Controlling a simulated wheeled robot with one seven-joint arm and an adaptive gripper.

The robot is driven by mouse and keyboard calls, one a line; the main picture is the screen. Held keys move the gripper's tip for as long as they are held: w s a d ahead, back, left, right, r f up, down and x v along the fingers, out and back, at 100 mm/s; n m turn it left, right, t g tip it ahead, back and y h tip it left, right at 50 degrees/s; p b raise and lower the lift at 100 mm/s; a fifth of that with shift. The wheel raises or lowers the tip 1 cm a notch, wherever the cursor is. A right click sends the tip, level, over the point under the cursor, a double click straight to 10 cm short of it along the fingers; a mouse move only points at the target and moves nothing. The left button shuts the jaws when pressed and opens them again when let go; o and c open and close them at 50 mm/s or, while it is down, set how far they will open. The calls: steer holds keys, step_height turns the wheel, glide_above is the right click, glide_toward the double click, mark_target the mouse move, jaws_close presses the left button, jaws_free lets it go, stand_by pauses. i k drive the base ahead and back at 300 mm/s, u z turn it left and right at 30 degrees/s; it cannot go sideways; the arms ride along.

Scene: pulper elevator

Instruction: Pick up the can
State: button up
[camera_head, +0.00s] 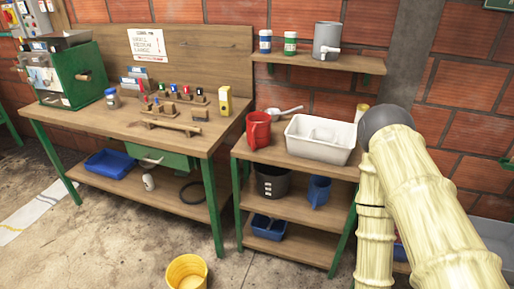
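I cannot tell which of these is the task's can. Nothing is touching them. My gripper does not show in this view, so its opening and anything in it are hidden.
A red jug (258,131) and a white tub (319,138) stand on the shelf unit below the wall shelf. The workbench (130,118) at left holds a green machine (68,75) and small tools. A yellow bucket (187,272) stands on the floor.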

mark_target(259, 132)
steer(key=k, duration=0.75)
steer(key=u, duration=0.85)
steer(key=i, duration=0.6)
steer(key=u, duration=0.55)
steer(key=i, duration=0.6)
steer(key=z, duration=0.8)
steer(key=i, duration=0.55)
steer(key=z, duration=0.6)
